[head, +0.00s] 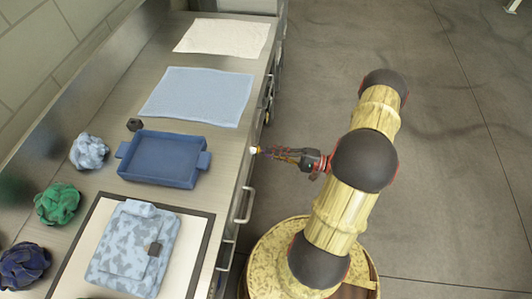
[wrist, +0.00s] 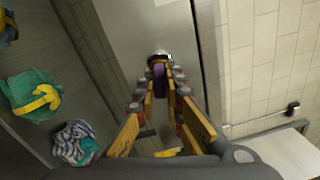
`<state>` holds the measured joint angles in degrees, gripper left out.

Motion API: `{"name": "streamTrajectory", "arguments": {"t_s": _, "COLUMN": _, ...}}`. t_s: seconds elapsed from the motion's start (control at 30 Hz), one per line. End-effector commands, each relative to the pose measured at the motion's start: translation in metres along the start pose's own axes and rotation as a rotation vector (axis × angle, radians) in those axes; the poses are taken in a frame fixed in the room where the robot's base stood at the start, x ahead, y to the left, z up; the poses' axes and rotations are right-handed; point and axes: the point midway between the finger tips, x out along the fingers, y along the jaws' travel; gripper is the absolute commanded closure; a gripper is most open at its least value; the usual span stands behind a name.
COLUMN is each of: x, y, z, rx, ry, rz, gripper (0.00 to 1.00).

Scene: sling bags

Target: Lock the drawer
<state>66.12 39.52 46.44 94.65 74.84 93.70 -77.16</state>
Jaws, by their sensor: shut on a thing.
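My gripper (head: 258,151) is at the front edge of the steel counter, level with the blue tray. In the wrist view my gripper (wrist: 160,84) has its fingertips shut on a small purple piece (wrist: 158,73), which looks like the head of a key. Right behind it is a round metal lock (wrist: 157,56) on the grey drawer front (wrist: 158,20). The purple piece meets or nearly meets the lock; how far it goes in and how it is turned are hidden by the fingers. I cannot tell whether the drawer is fully shut.
Bar handles (head: 248,205) stick out from the counter front below my gripper. On the counter are a blue tray (head: 160,158), a camouflage sling bag (head: 132,250) on a framed board, folded cloths (head: 198,95) and crumpled cloths (head: 58,203). The floor (head: 440,150) to the right is clear.

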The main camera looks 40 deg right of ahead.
Motion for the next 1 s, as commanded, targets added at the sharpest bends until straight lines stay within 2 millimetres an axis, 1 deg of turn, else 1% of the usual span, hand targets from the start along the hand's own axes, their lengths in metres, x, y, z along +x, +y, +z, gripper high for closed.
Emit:
{"name": "streamTrajectory", "arguments": {"t_s": 0.33, "x": 0.0001, "y": 0.001, "z": 0.0005, "rx": -0.015, "ry": -0.001, "rz": 0.002, "gripper": 1.0}}
{"name": "streamTrajectory", "arguments": {"t_s": 0.63, "x": 0.0, "y": 0.0021, "z": 0.0, "rx": -0.198, "ry": -0.001, "rz": 0.001, "gripper": 1.0}}
{"name": "streamTrajectory", "arguments": {"t_s": 0.67, "x": 0.0001, "y": 0.0015, "z": 0.0004, "rx": -0.199, "ry": -0.001, "rz": 0.001, "gripper": 0.89}}
{"name": "streamTrajectory", "arguments": {"t_s": 1.0, "x": 0.0001, "y": 0.0, "z": 0.0002, "rx": -0.196, "ry": 0.0, "rz": 0.001, "gripper": 0.7}}
